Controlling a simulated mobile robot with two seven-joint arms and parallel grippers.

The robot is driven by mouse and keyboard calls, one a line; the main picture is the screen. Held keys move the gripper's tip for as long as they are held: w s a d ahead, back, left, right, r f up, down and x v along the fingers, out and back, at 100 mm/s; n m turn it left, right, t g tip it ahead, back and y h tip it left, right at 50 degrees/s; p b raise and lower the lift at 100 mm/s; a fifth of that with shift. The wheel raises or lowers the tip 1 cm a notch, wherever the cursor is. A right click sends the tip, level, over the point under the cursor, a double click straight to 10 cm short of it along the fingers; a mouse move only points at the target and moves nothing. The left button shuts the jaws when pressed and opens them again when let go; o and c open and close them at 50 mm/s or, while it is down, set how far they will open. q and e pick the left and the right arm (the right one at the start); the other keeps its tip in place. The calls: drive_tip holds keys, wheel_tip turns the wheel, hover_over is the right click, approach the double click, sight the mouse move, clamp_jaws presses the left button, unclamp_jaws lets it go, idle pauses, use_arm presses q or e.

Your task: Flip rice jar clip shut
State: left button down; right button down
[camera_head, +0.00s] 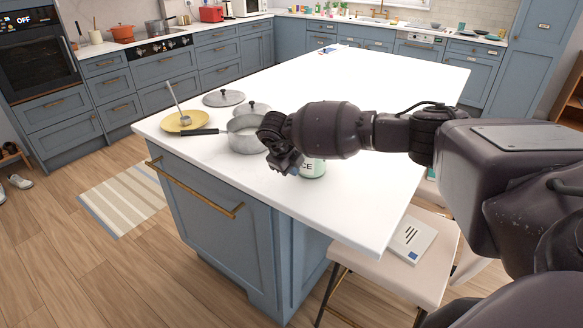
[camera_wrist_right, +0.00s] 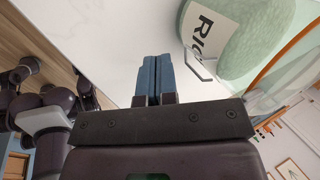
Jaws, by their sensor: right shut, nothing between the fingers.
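The rice jar (camera_head: 313,169) stands on the white island top, mostly hidden behind my right gripper in the head view. In the right wrist view the jar (camera_wrist_right: 228,38) is pale green, with a white label reading "RIC" and an orange seal by its glass lid. A wire clip (camera_wrist_right: 199,66) hangs out from the jar's side near the label, apart from it at its lower end. My right gripper (camera_head: 284,162) is shut and empty beside the jar. Its blue fingertips (camera_wrist_right: 153,72) are close to the clip, with a visible gap. My left gripper is not in view.
A saucepan (camera_head: 245,141) stands just left of my right gripper, its black handle pointing left. Behind it are a yellow plate (camera_head: 173,124) with a ladle and two lids. A stool (camera_head: 380,274) with a book (camera_head: 411,238) stands by the near edge. The far island top is mostly clear.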

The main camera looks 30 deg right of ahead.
drive_tip(key=shift+r, duration=0.15)
drive_tip(key=shift+r+p, duration=0.45)
drive_tip(key=shift+r, duration=0.3)
drive_tip(key=shift+a+f, duration=0.1)
drive_tip(key=shift+a, duration=0.1)
